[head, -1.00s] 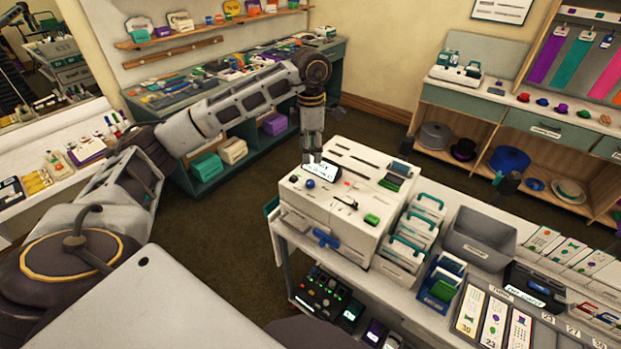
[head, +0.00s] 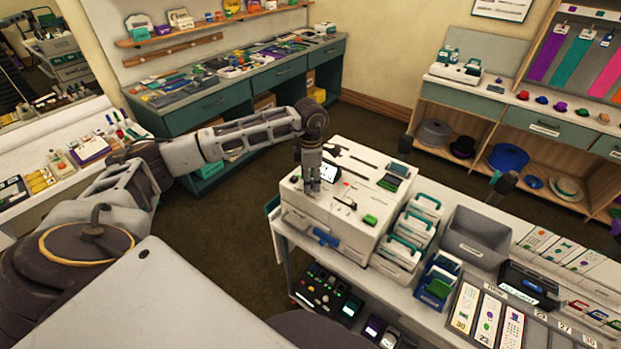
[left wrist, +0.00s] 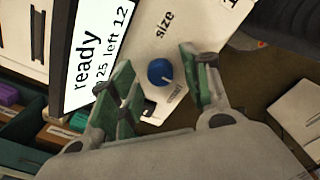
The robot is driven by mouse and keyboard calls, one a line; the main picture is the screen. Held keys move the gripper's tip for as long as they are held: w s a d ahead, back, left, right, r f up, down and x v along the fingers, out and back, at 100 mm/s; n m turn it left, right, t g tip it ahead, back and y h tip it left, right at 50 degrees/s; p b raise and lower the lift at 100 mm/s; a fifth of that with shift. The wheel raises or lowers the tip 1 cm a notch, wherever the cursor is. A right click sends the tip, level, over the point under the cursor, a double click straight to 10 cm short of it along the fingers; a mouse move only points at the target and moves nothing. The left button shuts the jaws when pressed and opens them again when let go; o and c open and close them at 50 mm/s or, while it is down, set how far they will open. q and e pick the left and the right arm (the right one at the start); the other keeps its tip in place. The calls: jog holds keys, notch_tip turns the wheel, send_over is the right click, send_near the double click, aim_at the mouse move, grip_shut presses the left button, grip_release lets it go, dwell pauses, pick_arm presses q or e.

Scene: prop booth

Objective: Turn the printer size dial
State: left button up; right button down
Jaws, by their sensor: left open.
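The printer (head: 335,205) is a white box on the cart top in the head view. Its blue size dial (left wrist: 160,72) shows in the left wrist view, a round knob with a white pointer line, beside the printed word "size". My left gripper (left wrist: 160,88) is open, with its green-padded fingers on either side of the dial in the picture. I cannot tell whether they touch it. In the head view my left gripper (head: 312,186) points down over the printer's front and hides the dial. The printer screen (left wrist: 95,45) reads "ready" and "25 left 12". My right gripper is not identifiable.
Card holders with green handles (head: 410,232) and a grey bin (head: 476,238) stand right of the printer on the cart. A green block (head: 370,219) and a blue handle (head: 325,237) are at the printer's front. Open floor lies left of the cart.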

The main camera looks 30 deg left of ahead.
pick_arm(q)
jog(key=shift+f, duration=0.2)
jog(key=c, duration=1.1)
jog(key=shift+o, duration=0.2)
